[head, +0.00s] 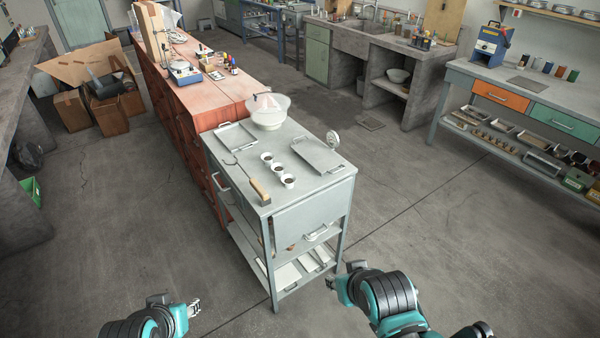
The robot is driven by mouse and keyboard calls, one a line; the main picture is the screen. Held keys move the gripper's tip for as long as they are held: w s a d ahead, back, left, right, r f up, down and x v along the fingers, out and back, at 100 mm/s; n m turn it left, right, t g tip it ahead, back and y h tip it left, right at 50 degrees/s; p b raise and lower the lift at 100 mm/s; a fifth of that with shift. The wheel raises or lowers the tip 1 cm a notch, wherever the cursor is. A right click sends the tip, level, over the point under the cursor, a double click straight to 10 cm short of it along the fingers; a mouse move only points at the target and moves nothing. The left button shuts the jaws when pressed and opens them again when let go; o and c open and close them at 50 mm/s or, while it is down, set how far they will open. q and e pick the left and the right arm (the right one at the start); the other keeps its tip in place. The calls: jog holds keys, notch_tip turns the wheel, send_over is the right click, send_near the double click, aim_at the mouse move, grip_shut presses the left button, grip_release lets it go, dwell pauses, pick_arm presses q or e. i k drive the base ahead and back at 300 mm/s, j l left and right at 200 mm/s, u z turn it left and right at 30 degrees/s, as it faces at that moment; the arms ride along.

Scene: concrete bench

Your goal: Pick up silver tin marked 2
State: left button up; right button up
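Several small tins stand in a row on the right-hand workbench (480,73), right of a blue machine. They include a pale, silver-looking tin (547,68) and a green tin (573,75). Any numbers on them are too small to read, so I cannot tell which is marked 2. My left gripper (195,308) is low at the bottom left, over the floor. My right gripper (331,284) is low near the front right leg of the grey cart. Both are far from the tins, and no held object shows. Their finger gaps are too small to judge.
The blue machine (491,44) stands on the right-hand workbench. Open concrete floor (440,215) lies between cart and workbench.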

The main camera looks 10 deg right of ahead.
aim_at(279, 168)
jog(key=i+u, duration=0.2)
jog(key=u, duration=0.25)
jog(key=i+u, duration=0.2)
jog(key=u, duration=0.25)
jog(key=i+u, duration=0.2)
jog(key=u, duration=0.25)
jog(key=i+j+u, duration=0.15)
jog(key=i+u, duration=0.6)
jog(key=i, duration=0.2)
jog(key=i+z, duration=0.25)
jog(key=z, duration=0.2)
jog(key=i+j+z, duration=0.2)
jog(key=z, duration=0.3)
jog(key=i+j+z, duration=0.25)
jog(key=z, duration=2.65)
jog(key=j, duration=0.1)
